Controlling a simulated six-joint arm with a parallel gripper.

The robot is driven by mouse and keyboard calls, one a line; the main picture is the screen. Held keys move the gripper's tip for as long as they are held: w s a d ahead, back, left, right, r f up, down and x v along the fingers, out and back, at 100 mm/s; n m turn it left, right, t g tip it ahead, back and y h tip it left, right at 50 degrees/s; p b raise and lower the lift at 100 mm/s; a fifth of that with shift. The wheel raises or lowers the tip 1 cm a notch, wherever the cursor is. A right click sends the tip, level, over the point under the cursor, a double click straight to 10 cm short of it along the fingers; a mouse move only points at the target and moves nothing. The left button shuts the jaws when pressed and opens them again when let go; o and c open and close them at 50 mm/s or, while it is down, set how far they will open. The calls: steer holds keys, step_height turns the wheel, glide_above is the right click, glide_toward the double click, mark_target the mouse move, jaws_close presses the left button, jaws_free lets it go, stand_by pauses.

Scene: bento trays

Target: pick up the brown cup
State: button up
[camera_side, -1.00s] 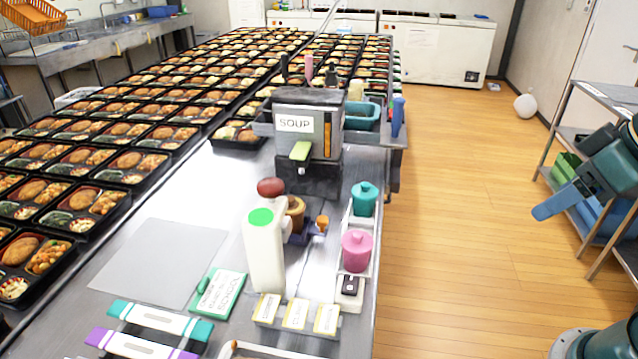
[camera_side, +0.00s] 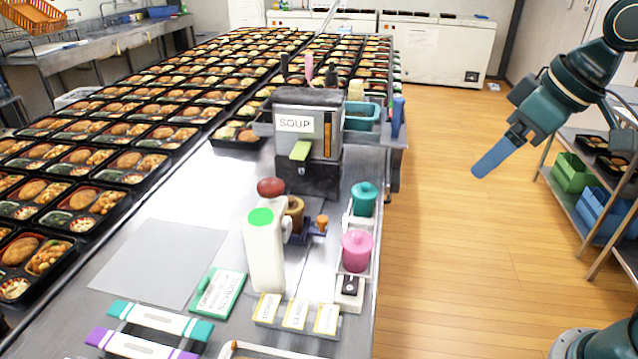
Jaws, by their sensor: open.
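The brown cup (camera_side: 296,212) stands on the steel counter, partly hidden behind a white bottle with a green cap (camera_side: 264,252). A dark red round object (camera_side: 271,187) shows just behind the bottle's top. My gripper (camera_side: 490,160) is at the right, in the air over the wooden floor, well apart from the cup and beyond the counter's right edge. Its blue fingertip points down and left. It is open and I see nothing held in it.
A soup machine (camera_side: 308,140) stands behind the cup. A teal jar (camera_side: 364,198) and a pink jar (camera_side: 356,250) stand to its right near the counter's edge. Labelled cards (camera_side: 296,312) lie in front. Many bento trays (camera_side: 130,160) fill the left. A shelf (camera_side: 598,215) stands at right.

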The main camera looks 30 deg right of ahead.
steer(key=w+a+f+n+y, duration=0.1)
steer(key=w+a+n, duration=0.3)
steer(key=w, duration=1.1)
steer(key=n+g+y, duration=0.2)
steer(key=n, duration=0.1)
glide_toward(292, 199)
step_height(292, 199, up, 2)
steer(key=shift+s+d+r, duration=0.2)
steer(key=shift+s+r, duration=0.05)
steer(key=shift+s, duration=0.05)
steer(key=shift+f, duration=0.1)
steer(key=shift+x, duration=4.2)
steer(key=shift+d, duration=0.15)
steer(key=shift+x, duration=2.6)
steer(key=shift+d+f, duration=0.1)
steer(key=shift+d, duration=0.05)
